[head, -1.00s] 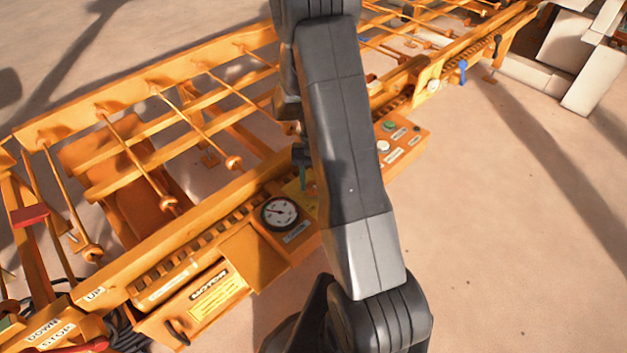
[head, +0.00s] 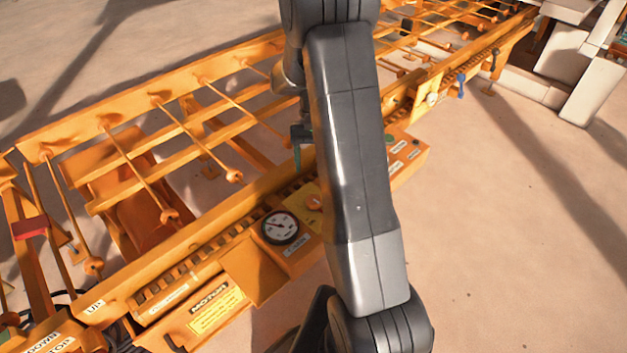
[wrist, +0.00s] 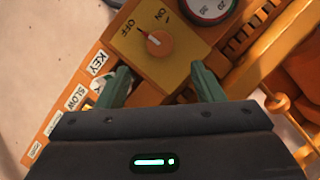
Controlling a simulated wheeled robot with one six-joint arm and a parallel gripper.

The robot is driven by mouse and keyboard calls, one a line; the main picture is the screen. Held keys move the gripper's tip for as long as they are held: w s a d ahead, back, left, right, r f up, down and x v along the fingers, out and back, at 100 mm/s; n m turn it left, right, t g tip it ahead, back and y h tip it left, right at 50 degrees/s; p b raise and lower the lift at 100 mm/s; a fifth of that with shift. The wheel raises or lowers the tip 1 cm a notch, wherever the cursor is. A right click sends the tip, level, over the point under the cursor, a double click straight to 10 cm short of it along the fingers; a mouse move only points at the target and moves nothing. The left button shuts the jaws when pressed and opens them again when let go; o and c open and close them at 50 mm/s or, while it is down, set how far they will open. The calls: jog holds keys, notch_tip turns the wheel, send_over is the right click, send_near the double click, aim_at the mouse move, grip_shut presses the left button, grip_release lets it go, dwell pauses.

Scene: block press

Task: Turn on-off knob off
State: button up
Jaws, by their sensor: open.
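The orange on-off knob (wrist: 159,43) sits on a yellow plate (wrist: 185,58) in the wrist view, with OFF and ON labels on its far side. The knob also shows in the head view (head: 314,202), just left of my arm. My gripper (wrist: 160,68) is open and empty, its green fingers apart on the near side of the knob, not around it. In the head view my gripper (head: 298,160) is partly hidden by my arm, above the orange rail.
A round gauge (wrist: 206,6) is beside the plate. A panel with KEY and SLOW labels (wrist: 75,98) lies left in the wrist view. The orange frame with rods (head: 150,150) spans the head view's left. Bare ground (head: 500,240) is at right.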

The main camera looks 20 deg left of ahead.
aim_at(313, 199)
jog(key=shift+v, duration=2.1)
jog(key=b+x, duration=0.1)
jog(key=x, duration=1.2)
jog(key=shift+s+d+f, duration=0.1)
jog(key=shift+s+f, duration=0.1)
jog(key=shift+f, duration=0.15)
